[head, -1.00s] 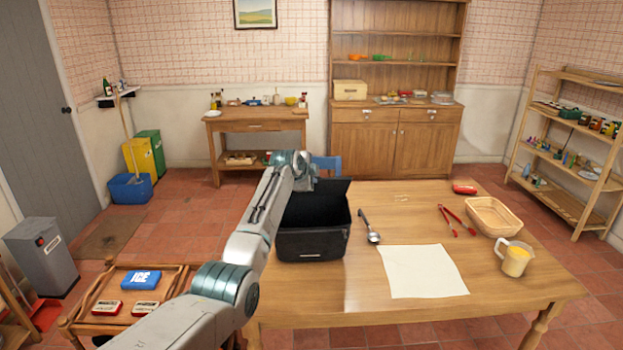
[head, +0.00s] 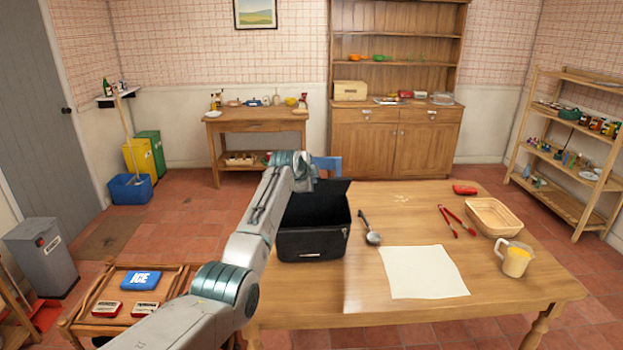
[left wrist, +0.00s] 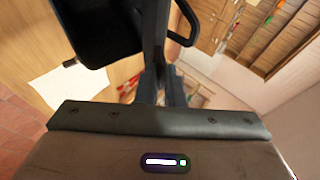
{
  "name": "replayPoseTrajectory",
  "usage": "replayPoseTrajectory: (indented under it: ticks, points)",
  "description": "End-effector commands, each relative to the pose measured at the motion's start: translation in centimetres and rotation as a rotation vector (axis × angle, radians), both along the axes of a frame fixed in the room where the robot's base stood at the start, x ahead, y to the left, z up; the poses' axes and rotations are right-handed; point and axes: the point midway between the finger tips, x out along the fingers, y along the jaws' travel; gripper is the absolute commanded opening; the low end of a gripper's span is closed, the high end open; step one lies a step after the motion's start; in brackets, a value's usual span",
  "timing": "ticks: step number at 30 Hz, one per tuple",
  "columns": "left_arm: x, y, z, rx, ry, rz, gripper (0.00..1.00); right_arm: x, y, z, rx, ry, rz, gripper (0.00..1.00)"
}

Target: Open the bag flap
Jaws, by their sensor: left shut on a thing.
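The black bag (head: 312,243) stands on the wooden table (head: 420,318), left of the spoon. Its flap (head: 328,196) stands raised at the back and the top is open. My left arm reaches past the bag's left side. My left gripper's jaws are hidden behind the arm and flap in the head view. In the left wrist view my left gripper (left wrist: 164,92) is shut on the edge of a thin black part, which appears to be the flap. A dark panel of the bag (left wrist: 95,35) and a black loop (left wrist: 190,25) lie beyond. My right gripper is out of view.
A metal ladle (head: 371,232), a cream sheet (head: 423,272), red tongs (head: 455,220), a basket (head: 494,216) and a jug (head: 515,262) lie to the right. A blue ice pack (head: 140,280) is on a tray at lower left. The table's front left is bare.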

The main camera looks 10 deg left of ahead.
Motion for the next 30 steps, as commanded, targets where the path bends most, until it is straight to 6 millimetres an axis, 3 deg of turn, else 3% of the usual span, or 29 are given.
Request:
replayPoseTrajectory:
  ticks: [6,9,10,23,30]
  points:
    - [0.1,0.0,0.5,0.001,-0.009,0.0,0.0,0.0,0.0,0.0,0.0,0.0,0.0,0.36]
    - [0.1,0.0,0.5,0.001,-0.009,0.0,0.24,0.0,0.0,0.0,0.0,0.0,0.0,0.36]
    - [0.1,0.0,0.5,0.0,-0.008,0.001,0.27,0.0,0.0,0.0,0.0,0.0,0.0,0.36]
    - [-0.4,0.1,0.4,0.0,-0.004,0.0,0.27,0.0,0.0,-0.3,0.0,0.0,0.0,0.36]
    - [-2.5,0.4,1.7,0.0,-0.007,0.0,0.27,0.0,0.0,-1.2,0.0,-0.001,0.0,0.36]
